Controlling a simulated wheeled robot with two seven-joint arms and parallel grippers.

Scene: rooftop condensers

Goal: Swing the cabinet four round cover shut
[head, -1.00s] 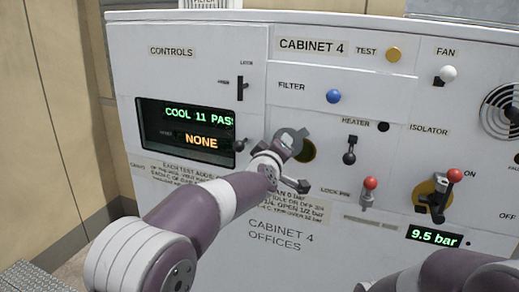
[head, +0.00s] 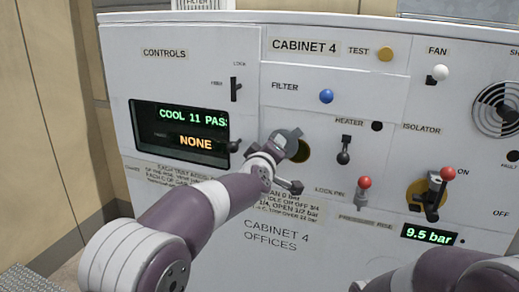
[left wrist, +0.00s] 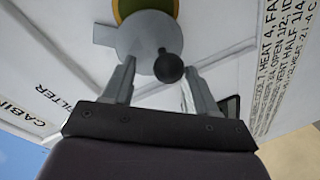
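The round cover (head: 291,141) of cabinet four is a small grey disc on the white panel. It hangs partly aside from a dark hole with a yellow rim (head: 304,151), which shows at its right. In the left wrist view the cover (left wrist: 133,42) is a pale grey disc with a round black knob (left wrist: 169,68), in front of the yellow-green ring. My left gripper (left wrist: 158,70) has its fingers apart on either side of the knob, with a gap at the left finger; contact on the right is unclear. Only a part of my right arm shows at the bottom right; its gripper is cut off.
Close around the cover are a heater lever (head: 344,150), a red-topped lock pin (head: 363,190), a blue filter button (head: 326,96) and a small black knob by the display (head: 180,128). An isolator lever (head: 435,190) stands out at the right. The panel below is flat.

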